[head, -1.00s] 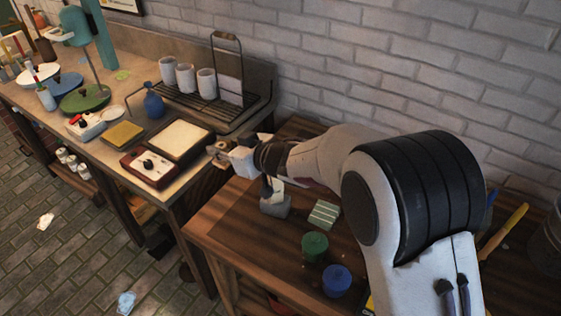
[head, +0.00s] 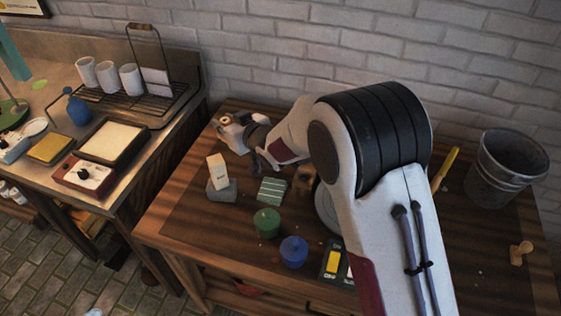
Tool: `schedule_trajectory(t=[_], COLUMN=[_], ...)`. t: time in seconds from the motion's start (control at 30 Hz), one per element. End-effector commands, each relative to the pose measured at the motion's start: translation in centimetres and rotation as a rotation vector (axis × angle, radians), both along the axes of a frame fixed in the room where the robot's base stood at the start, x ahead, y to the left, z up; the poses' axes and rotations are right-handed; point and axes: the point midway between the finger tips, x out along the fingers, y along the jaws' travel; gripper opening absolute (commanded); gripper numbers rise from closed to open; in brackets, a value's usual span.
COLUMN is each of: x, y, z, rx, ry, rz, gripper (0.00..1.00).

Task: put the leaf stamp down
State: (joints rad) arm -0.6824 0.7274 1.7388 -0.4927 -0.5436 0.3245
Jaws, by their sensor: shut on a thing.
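My gripper (head: 228,126) is at the back left of the wooden table, beyond a grey block with a pale upright piece. It is shut on a small tan wooden thing (head: 226,120), which I take to be the leaf stamp. Only a little of it shows, and its stamping face is hidden. I cannot tell whether it touches the tabletop (head: 180,205).
The grey block (head: 222,191), green striped block (head: 272,190), green jar (head: 267,223) and blue jar (head: 293,252) stand in front of my gripper. Another wooden stamp (head: 520,252) and a metal bucket (head: 507,170) are at right. The side bench (head: 125,185) lies left.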

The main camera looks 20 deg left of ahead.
Motion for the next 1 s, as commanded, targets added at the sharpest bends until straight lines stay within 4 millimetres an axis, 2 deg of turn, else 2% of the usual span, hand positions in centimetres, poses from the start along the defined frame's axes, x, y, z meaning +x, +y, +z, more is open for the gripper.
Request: schedule_trajectory(t=[0.3,0.6,0.77,1.0], x=[5.2,8.2,8.7,8.7], y=[-6.7,-11.9,-12.8,-12.9], z=[-2.3,-4.0,-4.3,-4.3], rx=[0.000,-0.001,-0.001,0.000], ry=[0.003,0.000,0.000,-0.001], rz=[-0.196,-0.335,-0.361,-0.364], gripper=[0.00,0.00,0.00,0.00])
